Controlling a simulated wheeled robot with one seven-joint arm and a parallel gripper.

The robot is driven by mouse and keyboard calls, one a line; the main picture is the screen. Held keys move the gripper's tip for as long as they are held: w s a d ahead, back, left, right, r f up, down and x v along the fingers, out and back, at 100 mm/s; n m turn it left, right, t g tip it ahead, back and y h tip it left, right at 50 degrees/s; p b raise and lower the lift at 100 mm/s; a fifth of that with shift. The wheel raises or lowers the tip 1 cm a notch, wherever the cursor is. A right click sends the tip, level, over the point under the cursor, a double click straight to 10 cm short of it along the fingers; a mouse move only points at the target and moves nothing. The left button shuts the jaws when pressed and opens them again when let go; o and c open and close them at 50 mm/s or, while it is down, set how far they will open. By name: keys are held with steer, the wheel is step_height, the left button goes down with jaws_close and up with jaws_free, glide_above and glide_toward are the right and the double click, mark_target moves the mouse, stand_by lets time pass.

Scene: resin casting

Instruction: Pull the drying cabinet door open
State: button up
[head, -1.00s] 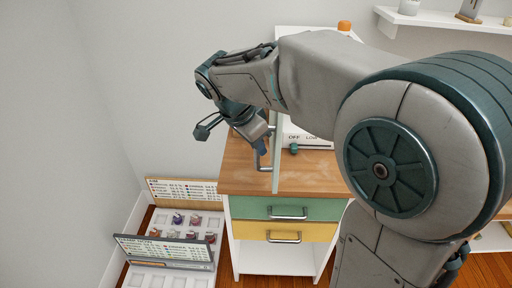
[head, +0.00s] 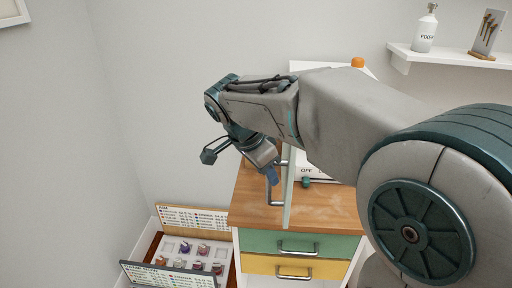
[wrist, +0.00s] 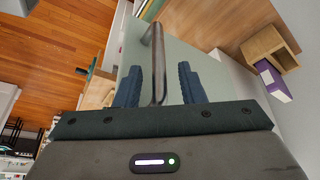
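The drying cabinet (head: 315,164), a white box with an OFF/LOW label and a dark green knob, stands on the wooden top, largely hidden behind my arm. Its door (head: 288,200) is a pale panel seen nearly edge-on, sticking out forward from the cabinet front, so it stands open. The door's metal bar handle (head: 269,194) is on its left side. My gripper (head: 271,175) is at this handle. In the wrist view the handle (wrist: 157,60) runs between the two blue fingers of my gripper (wrist: 158,80), with a gap on each side. The door (wrist: 185,60) lies beyond the fingers.
Below the wooden top (head: 255,208) are a green drawer (head: 262,242) and a yellow drawer (head: 262,265). Trays with small bottles and label boards (head: 190,215) stand at the lower left. A wall shelf (head: 455,59) is at the upper right. A wooden box (wrist: 268,48) shows in the wrist view.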

steer(key=v, duration=1.1)
steer(key=shift+p, duration=0.35)
steer(key=shift+d+r, duration=0.1)
steer(key=s+d+f+n+y+p, duration=0.3)
steer(key=s+d+f+n+y, duration=0.1)
steer(key=s+d+f+n, duration=0.7)
step_height(320, 180, down, 3)
steer(key=shift+s+d+r+n+p, duration=0.25)
steer(key=shift+s+d+n+p, duration=0.15)
steer(key=shift+s+d, duration=0.8)
